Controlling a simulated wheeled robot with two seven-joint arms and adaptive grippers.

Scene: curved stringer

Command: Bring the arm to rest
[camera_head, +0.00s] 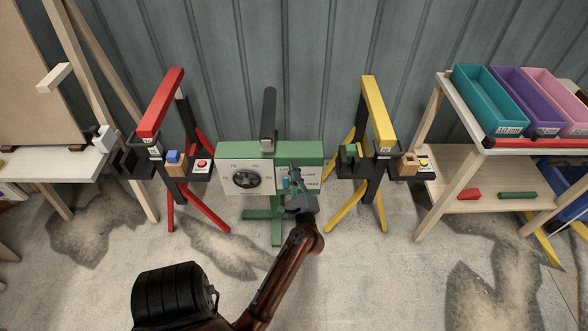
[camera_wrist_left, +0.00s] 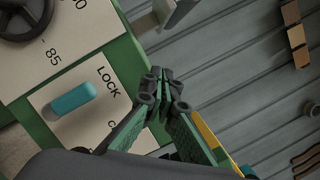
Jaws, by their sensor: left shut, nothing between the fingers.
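My left arm (camera_head: 290,260) reaches in from the bottom of the head view toward a green machine (camera_head: 240,150). My left gripper (camera_head: 295,174) is in front of the machine's right-hand panel, and it is shut and empty. In the left wrist view its fingertips (camera_wrist_left: 163,90) meet beside the white LOCK panel (camera_wrist_left: 55,98). A teal lever (camera_wrist_left: 70,99) on that panel is left of the fingers, apart from them. Whether the fingertips touch the machine is unclear. My right gripper is not in view.
A dark dial (camera_head: 246,180) is on the machine's left panel. A red stand (camera_head: 162,105) and a yellow stand (camera_head: 378,110) flank the machine. A shelf with teal (camera_head: 488,100), purple and pink bins is at right. Floor in front is clear.

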